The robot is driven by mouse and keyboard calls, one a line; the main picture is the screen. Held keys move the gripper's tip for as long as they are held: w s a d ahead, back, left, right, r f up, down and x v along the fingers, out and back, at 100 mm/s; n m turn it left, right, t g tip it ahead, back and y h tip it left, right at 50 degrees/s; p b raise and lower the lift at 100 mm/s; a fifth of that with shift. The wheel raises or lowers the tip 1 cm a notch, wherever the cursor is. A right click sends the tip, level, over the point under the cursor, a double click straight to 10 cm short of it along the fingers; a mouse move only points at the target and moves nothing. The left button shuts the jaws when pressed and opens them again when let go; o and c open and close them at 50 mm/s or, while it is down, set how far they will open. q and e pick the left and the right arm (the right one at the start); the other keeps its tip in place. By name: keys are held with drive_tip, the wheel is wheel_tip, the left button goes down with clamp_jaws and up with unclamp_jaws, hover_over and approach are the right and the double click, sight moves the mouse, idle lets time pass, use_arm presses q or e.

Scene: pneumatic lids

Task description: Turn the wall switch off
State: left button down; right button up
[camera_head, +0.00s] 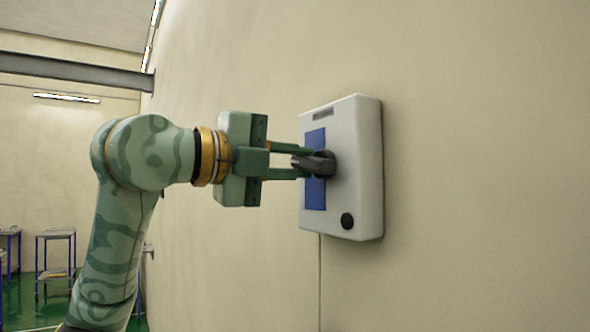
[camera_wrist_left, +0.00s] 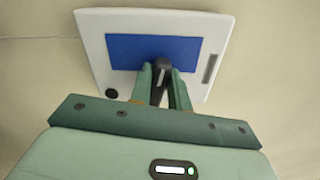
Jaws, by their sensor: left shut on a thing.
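The wall switch is a white box (camera_head: 343,112) with a blue panel (camera_head: 315,195) and a dark knob (camera_head: 322,165) on its front. It hangs on the wall at the middle right of the head view. My left gripper (camera_head: 303,162) reaches it from the left and is shut on the knob, with a finger on either side. In the left wrist view the box (camera_wrist_left: 93,45), its blue panel (camera_wrist_left: 125,50) and the knob (camera_wrist_left: 162,66) show ahead of the fingers (camera_wrist_left: 161,88). The fingers hide part of the knob. My right gripper is not in view.
The plain beige wall (camera_head: 480,170) is bare around the box. A round black button (camera_head: 347,221) sits low on the box. Small tables (camera_head: 54,236) stand far back at the left on a green floor. A grey beam (camera_head: 70,68) runs overhead.

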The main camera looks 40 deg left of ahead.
use_arm(q)
drive_tip(key=shift+f+n+b, duration=0.2)
drive_tip(key=shift+n+b, duration=0.25)
drive_tip(key=shift+n, duration=0.55)
drive_tip(key=c, duration=1.3)
unclamp_jaws()
drive_tip(key=shift+a, duration=0.1)
drive_tip(key=shift+s+a, duration=0.1)
drive_tip(key=shift+s, duration=0.15)
drive_tip(key=b+v, duration=0.3)
drive_tip(key=v, duration=1.2)
drive_tip(key=shift+s+a, duration=0.2)
drive_tip(key=shift+s, duration=0.15)
